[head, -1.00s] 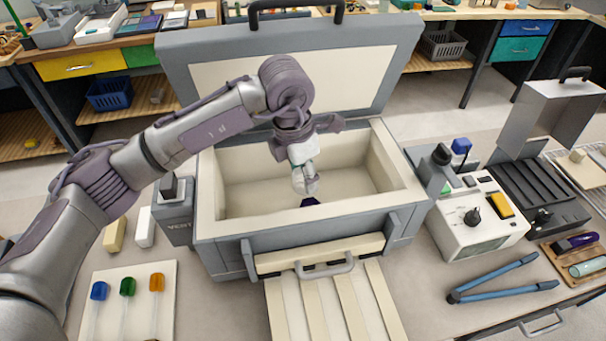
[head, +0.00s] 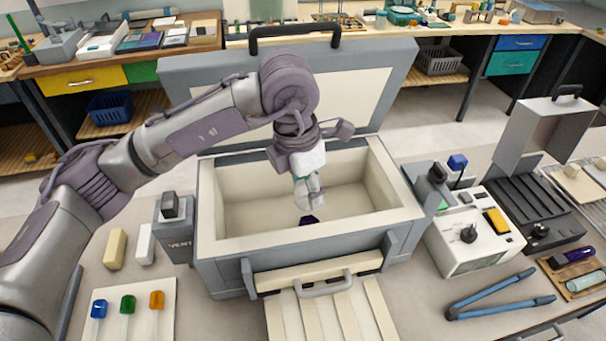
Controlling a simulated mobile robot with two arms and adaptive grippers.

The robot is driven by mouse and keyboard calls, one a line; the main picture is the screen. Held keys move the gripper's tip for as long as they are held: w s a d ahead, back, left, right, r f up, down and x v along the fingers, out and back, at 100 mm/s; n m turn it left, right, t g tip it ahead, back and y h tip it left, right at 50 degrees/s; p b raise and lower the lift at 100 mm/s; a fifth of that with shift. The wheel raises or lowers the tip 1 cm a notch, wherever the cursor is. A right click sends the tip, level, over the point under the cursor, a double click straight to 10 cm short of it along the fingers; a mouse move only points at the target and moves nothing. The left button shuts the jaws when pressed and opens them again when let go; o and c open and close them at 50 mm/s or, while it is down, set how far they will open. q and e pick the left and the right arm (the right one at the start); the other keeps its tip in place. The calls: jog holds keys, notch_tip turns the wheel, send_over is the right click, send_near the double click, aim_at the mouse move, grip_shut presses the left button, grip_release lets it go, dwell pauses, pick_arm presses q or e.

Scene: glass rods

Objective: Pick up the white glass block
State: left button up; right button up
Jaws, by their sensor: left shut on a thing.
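A white block (head: 145,244) stands on the bench left of the open kiln-like box, next to a cream block (head: 116,248). My left gripper (head: 309,203) is over the inside of the box (head: 225,230), pointing down and well to the right of the white block. Its fingers are close together, and a small dark purple piece (head: 308,220) shows right at their tips. The piece appears held, though the fingers hide most of the grip. My right gripper is not in view.
A white board (head: 160,320) with blue, green and amber-topped rods lies at the front left. A grey vent post (head: 173,222) stands between the white block and the box. The raised lid (head: 385,75) is behind; a control unit (head: 470,235) and blue-handled tool (head: 500,295) are at right.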

pick_arm(q)
jog(key=s+d+b, duration=0.2)
jog(key=s+d, duration=0.1)
jog(key=s, duration=0.8)
jog(key=shift+s+d, duration=0.15)
jog(key=shift+s, duration=0.15)
